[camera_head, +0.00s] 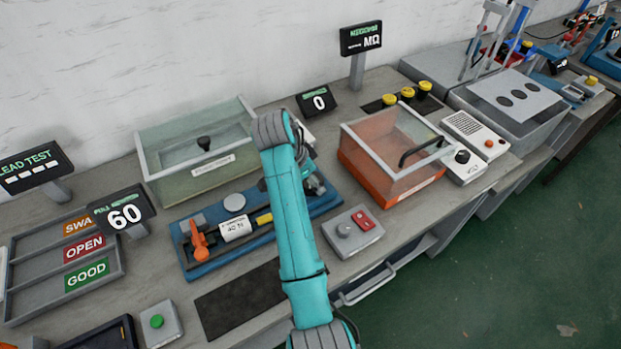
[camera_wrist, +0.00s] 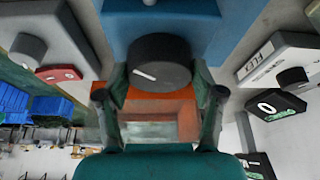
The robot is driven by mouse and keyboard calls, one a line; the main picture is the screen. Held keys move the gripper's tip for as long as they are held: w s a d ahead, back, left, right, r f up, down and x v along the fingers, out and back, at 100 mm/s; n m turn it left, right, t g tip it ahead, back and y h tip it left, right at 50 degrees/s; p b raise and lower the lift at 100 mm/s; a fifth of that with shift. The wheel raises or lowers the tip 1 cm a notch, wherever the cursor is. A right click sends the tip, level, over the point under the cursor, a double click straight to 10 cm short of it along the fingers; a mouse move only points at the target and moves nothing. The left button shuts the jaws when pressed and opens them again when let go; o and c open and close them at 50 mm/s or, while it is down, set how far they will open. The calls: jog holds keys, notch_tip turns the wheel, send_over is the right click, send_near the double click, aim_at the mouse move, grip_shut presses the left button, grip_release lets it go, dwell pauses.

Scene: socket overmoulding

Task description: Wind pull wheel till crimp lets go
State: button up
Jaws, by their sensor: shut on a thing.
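The pull wheel (camera_wrist: 158,64) is a black round knob with a white mark on its face. It sits against the blue pull tester (camera_wrist: 190,32) in the wrist view. My gripper (camera_wrist: 160,88) has its fingers on both sides of the wheel and is shut on it. In the head view the long blue tester (camera_head: 185,272) has an orange clamp (camera_head: 200,241) at its left end and a "40 N" label (camera_head: 235,228). My arm hides its right part, the wheel and most of my gripper. The crimp cannot be made out. The pull display (camera_head: 123,213) reads 60.
An orange box with a clear lid (camera_head: 395,155) stands right of my arm. A green-grey clear-lidded case (camera_head: 195,155) is behind the tester. A sorting tray (camera_head: 35,297) is at left.

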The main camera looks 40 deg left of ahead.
jog(key=shift+f, duration=0.15)
jog(key=o, duration=1.2)
jog(key=shift+r, duration=0.2)
jog(key=shift+s+r, duration=0.2)
jog(key=shift+r, duration=0.05)
jog(key=s+a, duration=0.1)
jog(key=s, duration=0.2)
jog(key=s+a, duration=0.1)
jog(key=s, duration=0.3)
jog(key=s+a, duration=0.1)
jog(key=s, duration=0.3)
jog(key=shift+s+a+r, duration=0.15)
jog(key=shift+s+a, duration=0.1)
jog(key=shift+a, duration=0.15)
